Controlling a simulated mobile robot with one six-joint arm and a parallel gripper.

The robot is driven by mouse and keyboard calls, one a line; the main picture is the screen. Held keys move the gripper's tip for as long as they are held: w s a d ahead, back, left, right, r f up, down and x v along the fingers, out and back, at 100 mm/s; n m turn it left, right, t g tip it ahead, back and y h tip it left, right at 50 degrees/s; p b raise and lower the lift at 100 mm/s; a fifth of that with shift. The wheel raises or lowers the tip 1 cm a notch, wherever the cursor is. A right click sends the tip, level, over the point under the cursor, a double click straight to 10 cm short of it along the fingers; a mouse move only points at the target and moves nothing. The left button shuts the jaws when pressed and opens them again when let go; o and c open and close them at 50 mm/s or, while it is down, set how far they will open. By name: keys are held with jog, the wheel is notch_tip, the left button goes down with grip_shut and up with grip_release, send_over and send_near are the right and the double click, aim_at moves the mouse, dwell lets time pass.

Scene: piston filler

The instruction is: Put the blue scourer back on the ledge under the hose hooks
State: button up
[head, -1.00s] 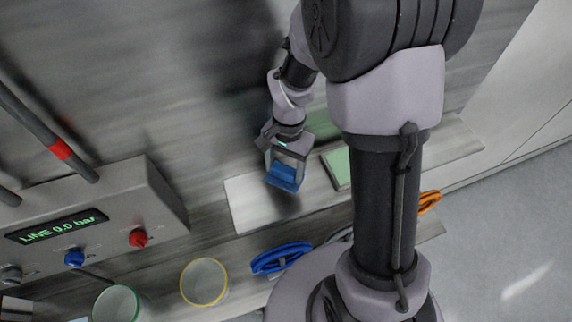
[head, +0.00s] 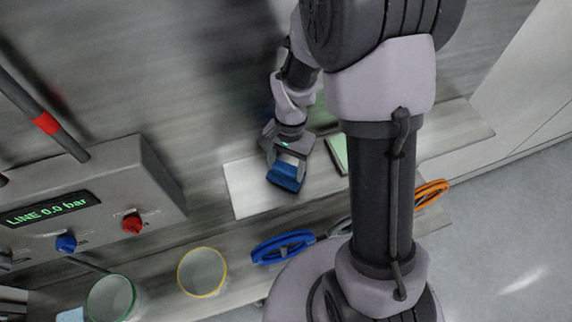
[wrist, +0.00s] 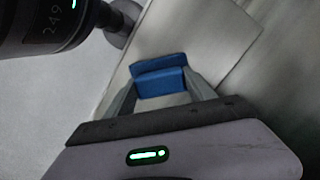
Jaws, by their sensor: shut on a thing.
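The blue scourer (head: 286,177) is between the fingers of my gripper (head: 287,168) in the head view. My gripper is shut on it. In the wrist view the scourer (wrist: 159,77) shows at the fingertips, with a grey finger on each side. The pale ledge (head: 243,190) is behind and around the scourer in the head view. I cannot tell whether the scourer touches the ledge. The ledge also shows in the wrist view (wrist: 215,35). A blue coiled hose (head: 282,247) and an orange coiled hose (head: 432,192) hang near the ledge.
A control box (head: 150,175) with red and blue knobs stands at the left. Yellow-rimmed (head: 203,272) and green-rimmed (head: 112,298) round containers are at the lower left.

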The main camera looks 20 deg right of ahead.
jog(key=shift+f+b, duration=0.4)
jog(key=shift+f, duration=0.05)
jog(key=o, duration=1.4)
